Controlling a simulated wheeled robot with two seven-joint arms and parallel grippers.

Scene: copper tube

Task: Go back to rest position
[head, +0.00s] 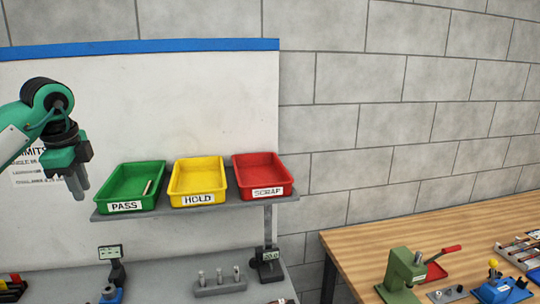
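My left gripper (79,186) hangs at the left, its fingers pointing down, in front of the whiteboard and just left of the green PASS tray (112,196). The fingers overlap in this view, so their opening is unclear; I see nothing held between them. A small copper-coloured tube (147,187) lies in the PASS tray, towards its right side, apart from the gripper. My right gripper is not in view.
A yellow HOLD tray (198,199) and a red SCRAP tray (268,191) stand beside the PASS tray on a grey shelf (225,207). Below are a grey block with several pins (219,287) and gauges. A wooden bench (375,243) at right carries a green press (402,272).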

